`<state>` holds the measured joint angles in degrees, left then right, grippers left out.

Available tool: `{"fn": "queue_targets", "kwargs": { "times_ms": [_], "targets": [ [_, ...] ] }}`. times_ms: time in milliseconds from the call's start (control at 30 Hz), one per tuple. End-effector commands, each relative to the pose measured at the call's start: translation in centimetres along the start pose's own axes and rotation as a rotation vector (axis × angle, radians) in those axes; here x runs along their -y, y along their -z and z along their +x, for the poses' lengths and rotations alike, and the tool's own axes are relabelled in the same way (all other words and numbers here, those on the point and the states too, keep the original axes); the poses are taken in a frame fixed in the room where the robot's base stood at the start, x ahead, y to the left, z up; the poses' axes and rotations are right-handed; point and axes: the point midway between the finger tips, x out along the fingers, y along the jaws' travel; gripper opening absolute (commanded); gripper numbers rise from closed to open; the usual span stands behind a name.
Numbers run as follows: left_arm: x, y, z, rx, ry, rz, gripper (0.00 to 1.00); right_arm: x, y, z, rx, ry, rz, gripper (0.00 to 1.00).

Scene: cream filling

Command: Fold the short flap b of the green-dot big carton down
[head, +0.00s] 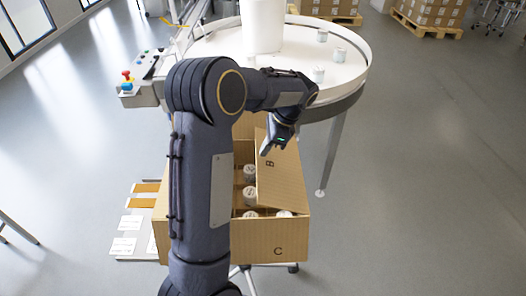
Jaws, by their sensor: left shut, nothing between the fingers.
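The big cardboard carton (268,240) stands open, with the letter C on its near side; no green dot can be made out on it. Several white jars (249,193) show inside. A flap with a dark mark, perhaps a B (282,180), slants over the right part of the opening, while the left part stays uncovered. My left gripper (268,150) is shut and empty at the flap's upper end; whether it touches the flap I cannot tell. My left arm hides the carton's left part. My right gripper is out of view.
A round white turntable (215,46) with several small jars (321,35) stands behind the carton. A control box with a red knob (126,75) is at left. Flat cards (124,246) lie left of the carton. Stacked cartons (432,12) stand far back. Floor at right is clear.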

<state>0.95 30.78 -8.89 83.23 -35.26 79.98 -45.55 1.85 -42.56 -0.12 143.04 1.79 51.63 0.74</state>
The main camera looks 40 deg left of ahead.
Motion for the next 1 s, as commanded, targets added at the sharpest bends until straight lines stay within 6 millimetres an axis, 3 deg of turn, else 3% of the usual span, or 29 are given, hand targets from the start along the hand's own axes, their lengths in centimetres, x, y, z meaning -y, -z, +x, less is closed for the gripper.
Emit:
{"fn": "queue_targets", "kwargs": {
  "times_ms": [200,633,1000],
  "targets": [
    [0.0,-0.1,1.9,0.001,0.001,-0.001,0.0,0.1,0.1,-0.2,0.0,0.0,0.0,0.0],
    [0.0,-0.1,2.5,-0.017,0.0,-0.002,0.0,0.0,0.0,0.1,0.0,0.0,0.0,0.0],
    [0.0,-0.1,8.6,-0.333,0.0,-0.002,0.0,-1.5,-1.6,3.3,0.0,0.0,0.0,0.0]
  ]
}}
